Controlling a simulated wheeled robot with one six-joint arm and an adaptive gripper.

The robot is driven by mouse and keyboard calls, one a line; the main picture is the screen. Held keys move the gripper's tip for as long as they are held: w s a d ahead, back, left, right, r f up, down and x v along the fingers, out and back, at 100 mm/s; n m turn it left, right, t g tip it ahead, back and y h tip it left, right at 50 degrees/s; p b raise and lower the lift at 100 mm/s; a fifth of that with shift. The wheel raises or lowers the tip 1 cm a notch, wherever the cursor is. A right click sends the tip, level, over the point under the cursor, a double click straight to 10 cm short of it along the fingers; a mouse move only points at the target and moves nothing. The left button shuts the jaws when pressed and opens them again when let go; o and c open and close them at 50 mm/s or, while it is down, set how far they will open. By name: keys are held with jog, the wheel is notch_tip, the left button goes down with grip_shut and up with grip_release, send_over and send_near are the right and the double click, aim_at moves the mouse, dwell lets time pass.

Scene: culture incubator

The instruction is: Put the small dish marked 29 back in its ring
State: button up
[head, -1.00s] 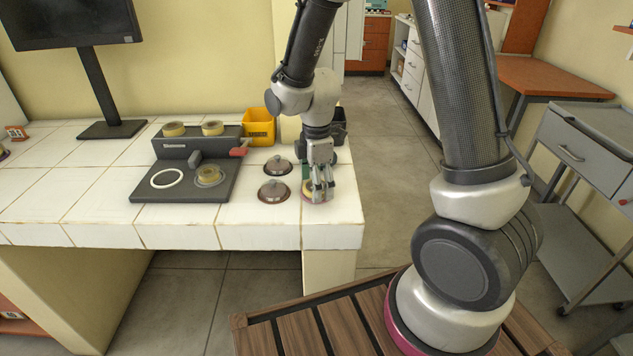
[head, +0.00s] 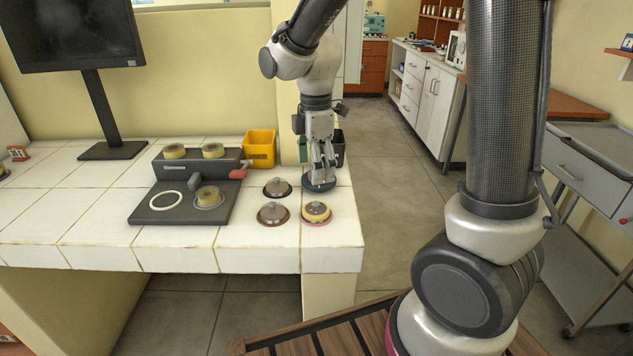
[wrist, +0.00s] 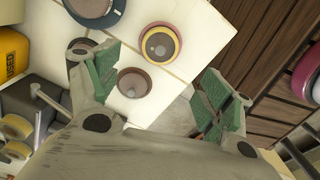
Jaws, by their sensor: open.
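My gripper (head: 321,168) is open and empty, above the right end of the white bench. In the head view it is over a dark blue round base (head: 318,187), which also shows in the wrist view (wrist: 112,12). In front stands a yellow dish (head: 316,219) on a pink base, with a knobbed lid on it; in the wrist view this yellow dish (wrist: 174,60) lies beyond the open jaws (wrist: 158,98). A white ring (head: 152,206) on the dark plate is empty. The ring (head: 221,203) beside it holds a small yellowish dish (head: 208,194). No number 29 is legible.
Two knobbed lids (head: 277,187) (head: 273,214) lie left of the yellow dish. Two small dishes (head: 174,151) (head: 213,150) stand on the dark block behind the plate. A red handle (head: 238,174) and yellow bin (head: 261,148) are nearby. The bench's right edge is close.

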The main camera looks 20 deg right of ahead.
jog(key=s+d+r+m+t, duration=0.2)
jog(key=s+d+r+m, duration=0.4)
jog(key=s+m, duration=0.3)
jog(key=s+d+r+m+t, duration=0.2)
jog(key=s+d+r+m, duration=0.4)
jog(key=s+d+m, duration=0.3)
jog(key=shift+s, duration=0.55)
